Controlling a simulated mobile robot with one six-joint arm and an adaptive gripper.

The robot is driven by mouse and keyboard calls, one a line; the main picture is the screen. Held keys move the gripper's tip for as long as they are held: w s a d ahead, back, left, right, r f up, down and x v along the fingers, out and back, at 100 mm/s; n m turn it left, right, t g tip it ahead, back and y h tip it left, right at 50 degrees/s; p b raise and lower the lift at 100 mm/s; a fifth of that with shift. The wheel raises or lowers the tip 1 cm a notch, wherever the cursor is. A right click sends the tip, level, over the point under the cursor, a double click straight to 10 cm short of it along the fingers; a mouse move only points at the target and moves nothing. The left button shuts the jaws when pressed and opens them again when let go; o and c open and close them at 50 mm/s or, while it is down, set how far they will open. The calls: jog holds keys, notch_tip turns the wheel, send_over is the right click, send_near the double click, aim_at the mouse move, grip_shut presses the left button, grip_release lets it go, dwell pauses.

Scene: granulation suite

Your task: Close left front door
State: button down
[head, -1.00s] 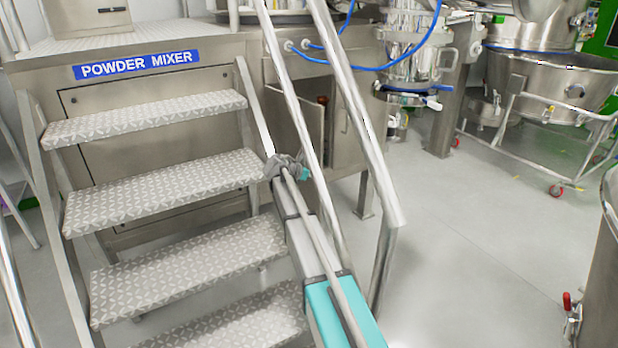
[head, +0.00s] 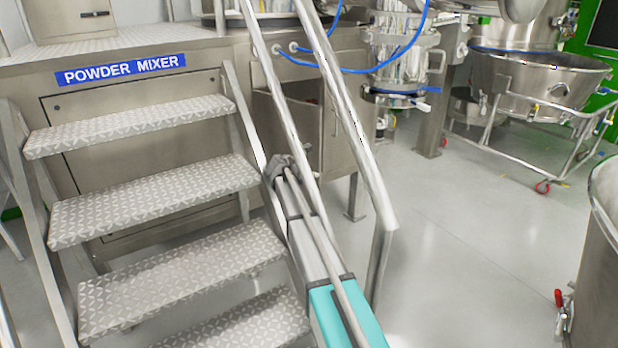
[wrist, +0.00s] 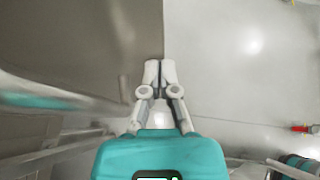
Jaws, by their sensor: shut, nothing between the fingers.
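The steel cabinet under the powder mixer platform stands right of the steps in the head view. Its left front door (head: 309,135) is partly hidden behind the stair handrails, and I cannot tell its exact angle. The right cabinet door (head: 344,135) shows beside it. My gripper (head: 280,164) is in front of the cabinet, low and left of the doors in the picture, seen past the handrail. In the wrist view my gripper (wrist: 160,66) has its fingers together and empty, over the edge between a steel panel (wrist: 75,45) and the floor. Contact with the panel cannot be told.
Metal steps (head: 150,200) with handrails (head: 355,125) stand close beside my arm. A steel vessel (head: 598,250) stands at the right edge. The grey floor (head: 460,250) between is clear.

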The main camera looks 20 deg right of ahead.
jog(key=shift+a, duration=0.2)
jog(key=shift+a+r, duration=0.1)
jog(key=shift+a, duration=0.05)
